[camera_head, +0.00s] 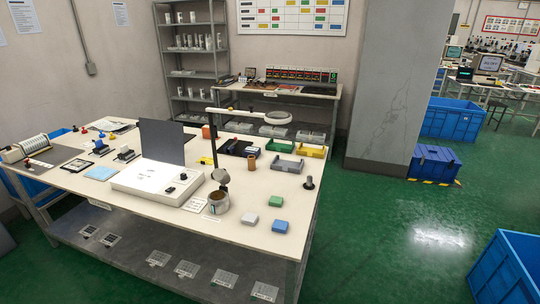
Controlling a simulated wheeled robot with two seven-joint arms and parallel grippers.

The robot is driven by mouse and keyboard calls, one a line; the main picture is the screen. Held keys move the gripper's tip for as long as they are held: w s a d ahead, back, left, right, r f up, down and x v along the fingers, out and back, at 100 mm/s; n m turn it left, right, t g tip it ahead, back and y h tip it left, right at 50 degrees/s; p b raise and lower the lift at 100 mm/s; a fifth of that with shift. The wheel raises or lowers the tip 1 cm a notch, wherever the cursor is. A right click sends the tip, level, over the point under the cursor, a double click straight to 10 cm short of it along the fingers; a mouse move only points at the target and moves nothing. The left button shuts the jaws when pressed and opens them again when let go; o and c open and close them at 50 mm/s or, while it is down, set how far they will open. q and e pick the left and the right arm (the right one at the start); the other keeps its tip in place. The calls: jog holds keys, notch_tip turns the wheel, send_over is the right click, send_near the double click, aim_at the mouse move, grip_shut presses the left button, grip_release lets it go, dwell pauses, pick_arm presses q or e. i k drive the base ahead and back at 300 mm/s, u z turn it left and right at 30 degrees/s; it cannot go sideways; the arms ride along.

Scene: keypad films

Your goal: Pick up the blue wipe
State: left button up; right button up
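A flat pale blue piece (100,173), which looks like the blue wipe, lies on the white worktable (225,240). It is left of the white light box with a raised dark panel. A small blue block (280,227) lies near the table's front right, beside a green block (276,201) and a white block (249,219). Neither of my grippers shows in the head view.
The white light box (155,180) and a ring lamp on an arm (277,118) stand mid-table. Black fixtures (126,154) are near the pale blue piece. Free tabletop lies around the blocks.

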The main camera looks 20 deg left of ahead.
aim_at(279, 225)
jog(key=k, duration=0.5)
jog(key=z, duration=0.45)
jog(key=i, duration=4.5)
jog(key=u, duration=4.05)
jog(key=i, duration=0.5)
jog(key=u, duration=0.1)
